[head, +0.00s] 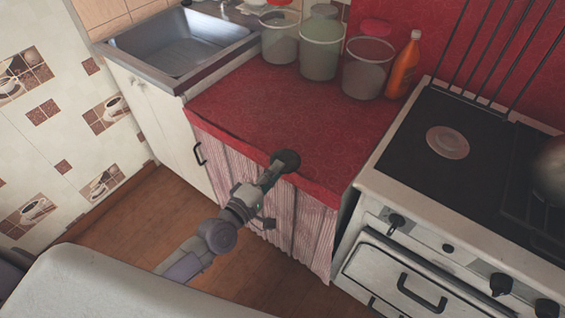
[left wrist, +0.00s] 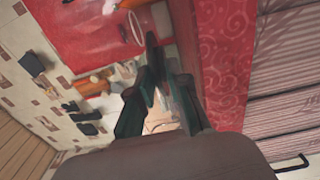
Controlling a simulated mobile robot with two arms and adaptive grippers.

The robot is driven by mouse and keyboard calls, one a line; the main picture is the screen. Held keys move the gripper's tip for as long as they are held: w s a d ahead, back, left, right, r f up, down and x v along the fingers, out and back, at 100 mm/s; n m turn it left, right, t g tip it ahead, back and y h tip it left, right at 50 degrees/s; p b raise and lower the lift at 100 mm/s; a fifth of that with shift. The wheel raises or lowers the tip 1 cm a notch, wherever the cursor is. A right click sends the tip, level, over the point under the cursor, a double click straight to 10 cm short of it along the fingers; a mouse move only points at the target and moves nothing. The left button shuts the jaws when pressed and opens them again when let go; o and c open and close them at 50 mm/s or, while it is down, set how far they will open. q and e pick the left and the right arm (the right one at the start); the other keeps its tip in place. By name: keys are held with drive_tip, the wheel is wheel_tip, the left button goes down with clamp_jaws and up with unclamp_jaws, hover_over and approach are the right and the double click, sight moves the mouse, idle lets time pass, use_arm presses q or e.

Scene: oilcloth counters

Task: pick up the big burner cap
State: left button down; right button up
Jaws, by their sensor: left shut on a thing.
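The big burner cap (head: 289,158) is a dark round disc at the front edge of the red-covered counter. My left gripper (head: 274,172) is shut on it, with the arm reaching up from below the counter's front. In the left wrist view my left gripper's fingers (left wrist: 157,85) close together on the cap (left wrist: 152,48), which shows as a thin dark edge-on shape. I cannot tell whether the cap touches the counter. My right gripper is in neither view.
The red counter (head: 262,115) is mostly clear. Several jars, one a greenish jar (head: 321,46), and an orange bottle (head: 404,66) stand at its back. A sink (head: 180,50) is left; a stove (head: 410,190) with a pale round burner (head: 447,142) is right.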

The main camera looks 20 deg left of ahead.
use_arm(q)
drive_tip(key=s+a+r+p, duration=0.2)
drive_tip(key=s+a+r, duration=0.1)
drive_tip(key=s, duration=0.6)
drive_tip(key=shift+a+r+p, duration=0.15)
drive_tip(key=shift+r+p, duration=0.15)
drive_tip(key=shift+p, duration=0.1)
drive_tip(key=shift+s, duration=0.1)
drive_tip(key=s+r+n+y, duration=0.1)
drive_tip(key=r+n+y, duration=0.1)
drive_tip(key=r, duration=0.3)
drive_tip(key=s+r+n+t+y, duration=0.1)
drive_tip(key=s+r+n+y, duration=0.1)
drive_tip(key=r+y, duration=0.2)
drive_tip(key=shift+s+a+r, duration=0.15)
drive_tip(key=shift+s+r, duration=0.1)
drive_tip(key=shift+r, duration=0.5)
